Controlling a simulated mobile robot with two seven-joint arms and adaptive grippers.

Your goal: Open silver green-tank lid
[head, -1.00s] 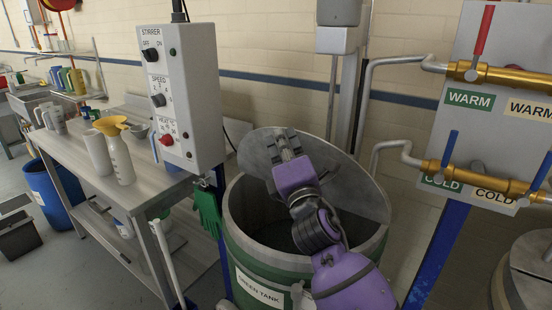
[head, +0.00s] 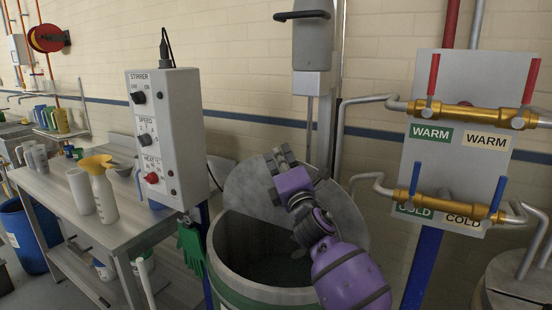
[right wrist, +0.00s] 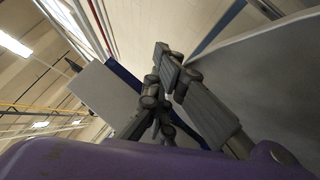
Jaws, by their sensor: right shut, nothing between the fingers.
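The silver lid (head: 247,188) of the green tank (head: 222,262) stands raised and tilted back at the tank's rear rim. The tank's dark inside shows below it. My right gripper (head: 281,157) is shut and empty in front of the lid, its tips near the lid's top edge. My forearm reaches over the opening and hides part of the lid. In the right wrist view, the closed fingers (right wrist: 170,68) are beside the grey lid surface (right wrist: 265,80). I cannot tell whether they touch it. My left gripper is not in view.
A stirrer control box (head: 165,140) stands left of the tank, with green gloves (head: 191,248) below it. A bench (head: 125,215) with bottles is further left. Brass warm and cold pipes (head: 460,113) are on the right. A grey post rises behind the lid.

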